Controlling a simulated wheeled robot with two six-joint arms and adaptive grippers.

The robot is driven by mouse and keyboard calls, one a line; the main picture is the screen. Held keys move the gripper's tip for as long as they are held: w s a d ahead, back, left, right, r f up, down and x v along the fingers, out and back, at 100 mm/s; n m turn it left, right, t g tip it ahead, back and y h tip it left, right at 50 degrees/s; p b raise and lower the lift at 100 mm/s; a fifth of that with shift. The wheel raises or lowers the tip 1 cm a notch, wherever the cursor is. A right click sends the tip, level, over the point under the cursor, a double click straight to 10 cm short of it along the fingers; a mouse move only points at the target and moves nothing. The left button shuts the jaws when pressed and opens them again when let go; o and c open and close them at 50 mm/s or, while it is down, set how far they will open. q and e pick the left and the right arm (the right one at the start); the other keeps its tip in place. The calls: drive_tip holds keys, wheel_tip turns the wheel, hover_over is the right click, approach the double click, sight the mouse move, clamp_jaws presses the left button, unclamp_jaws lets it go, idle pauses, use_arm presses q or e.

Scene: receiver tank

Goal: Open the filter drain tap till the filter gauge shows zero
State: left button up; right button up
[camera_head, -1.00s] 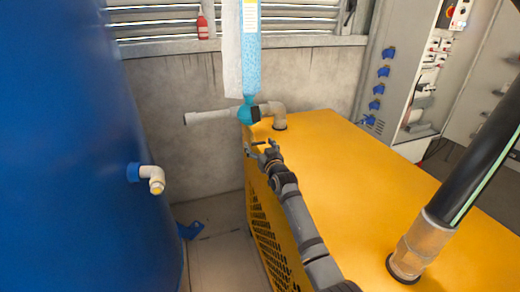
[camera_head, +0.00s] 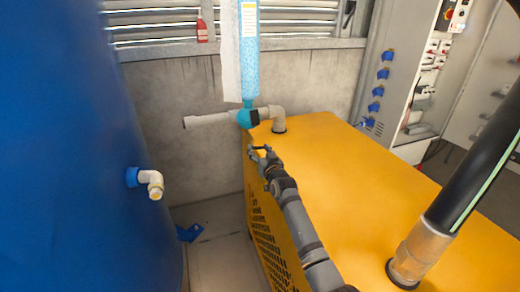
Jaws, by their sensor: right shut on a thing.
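The filter is a tall light-blue column (camera_head: 249,60) with a pale side and a label, ending in a teal fitting (camera_head: 244,118) at the yellow cabinet's back left corner. My right gripper (camera_head: 258,151) is just below this fitting, by the cabinet's top left edge. It is shut on a small part there, which appears to be the filter drain tap; the jaws mostly hide it, and its handle angle cannot be told. The filter gauge is not visible. My left gripper is not in view.
A large blue tank (camera_head: 70,170) with a white elbow outlet (camera_head: 152,183) stands left. The yellow cabinet (camera_head: 350,190) fills the right, with a thick black pipe (camera_head: 475,160) rising from it. A grey pipe (camera_head: 208,119) runs left from the filter's foot.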

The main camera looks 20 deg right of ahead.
drive_tip(key=shift+a+f+m+p, duration=0.15)
drive_tip(key=shift+m+p, duration=0.6)
drive_tip(key=shift+m, duration=1.1)
drive_tip(key=shift+a+f+m+p, duration=0.1)
drive_tip(key=shift+m+p, duration=0.7)
drive_tip(key=shift+m, duration=1.1)
drive_tip(key=shift+a+f+m+p, duration=0.15)
drive_tip(key=shift+m+p, duration=0.6)
drive_tip(key=shift+m, duration=1.4)
drive_tip(key=o, duration=1.2)
drive_tip(key=shift+c, duration=0.2)
drive_tip(key=shift+s, duration=0.1)
drive_tip(key=shift+f, duration=0.1)
